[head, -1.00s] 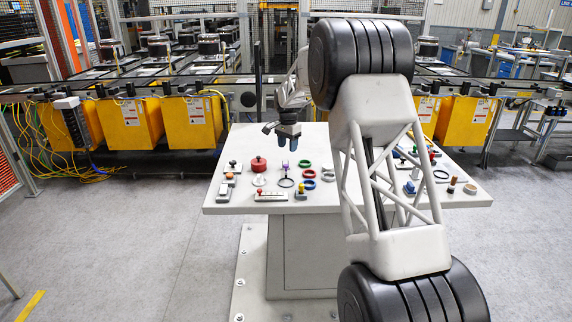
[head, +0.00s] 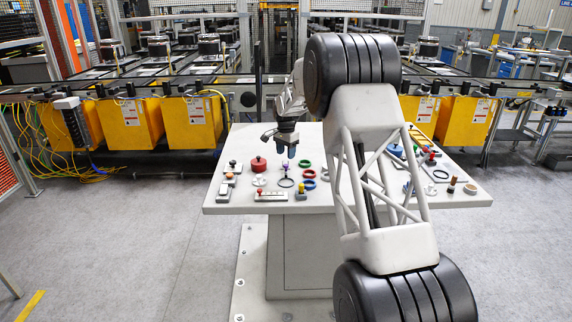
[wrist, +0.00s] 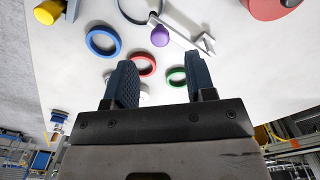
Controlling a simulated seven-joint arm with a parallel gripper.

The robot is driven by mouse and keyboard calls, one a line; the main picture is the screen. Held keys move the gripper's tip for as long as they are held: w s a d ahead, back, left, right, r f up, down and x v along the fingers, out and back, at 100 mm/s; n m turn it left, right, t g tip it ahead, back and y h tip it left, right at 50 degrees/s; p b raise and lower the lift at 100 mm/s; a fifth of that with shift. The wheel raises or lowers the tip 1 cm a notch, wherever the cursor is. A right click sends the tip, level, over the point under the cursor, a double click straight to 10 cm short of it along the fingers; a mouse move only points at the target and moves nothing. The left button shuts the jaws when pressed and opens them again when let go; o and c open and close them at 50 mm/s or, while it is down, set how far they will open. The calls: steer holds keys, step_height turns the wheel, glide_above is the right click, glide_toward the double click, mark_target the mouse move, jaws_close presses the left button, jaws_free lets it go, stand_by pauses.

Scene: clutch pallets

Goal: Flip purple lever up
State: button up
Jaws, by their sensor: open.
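The purple lever (head: 285,166) stands on the tabletop near the table's middle left in the head view, just below my gripper. In the wrist view its round purple knob (wrist: 159,36) shows beyond the fingertips, near a pale grey bracket. My gripper (wrist: 160,78) is open and empty, with its two dark blue fingers wide apart. The knob lies roughly midway between the fingers sideways, but ahead of them. In the head view my gripper (head: 286,147) hangs over the table, fingers pointing down. Contact with the lever does not show.
Blue (wrist: 102,41), red (wrist: 142,65) and green (wrist: 175,77) rings lie close to the lever. A black ring (head: 285,183) is in front of it. A red round block (head: 258,164) stands to its left. Several more small parts cover the table (head: 330,209).

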mark_target(286, 165)
steer(key=shift+f, duration=2.7)
jaws_close()
